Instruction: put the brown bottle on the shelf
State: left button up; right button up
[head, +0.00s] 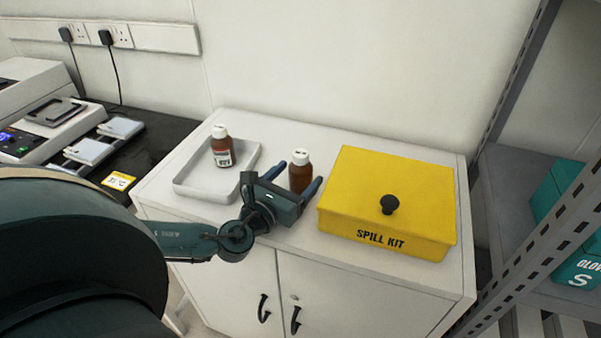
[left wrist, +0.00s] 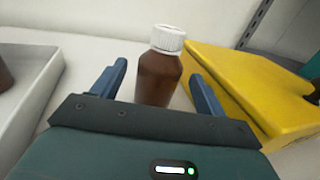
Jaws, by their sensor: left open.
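A brown bottle (head: 300,171) with a white cap stands upright on the white cabinet top, between a tray and the yellow box. My left gripper (head: 297,170) is open, with its blue fingers on either side of this bottle; I cannot tell whether they touch it. In the left wrist view the bottle (left wrist: 158,75) stands upright between the spread fingers, with gaps showing on both sides. A second brown bottle (head: 222,150) with a label stands in the tray. The grey metal shelf (head: 517,190) is at the right. My right gripper is not in view.
The yellow spill kit box (head: 385,205) with a black knob is close to the right finger. The white tray (head: 190,188) is to the left. Teal glove boxes (head: 577,262) sit on the shelf behind a slotted upright (head: 545,255). Lab devices (head: 60,125) stand at the far left.

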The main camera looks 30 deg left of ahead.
aim_at(304, 167)
pick_arm(q)
jog(key=shift+w+a+f, duration=0.1)
jog(key=shift+w, duration=1.85)
jog(key=shift+c, duration=0.5)
jog(key=c, duration=1)
jog(key=shift+c, duration=0.7)
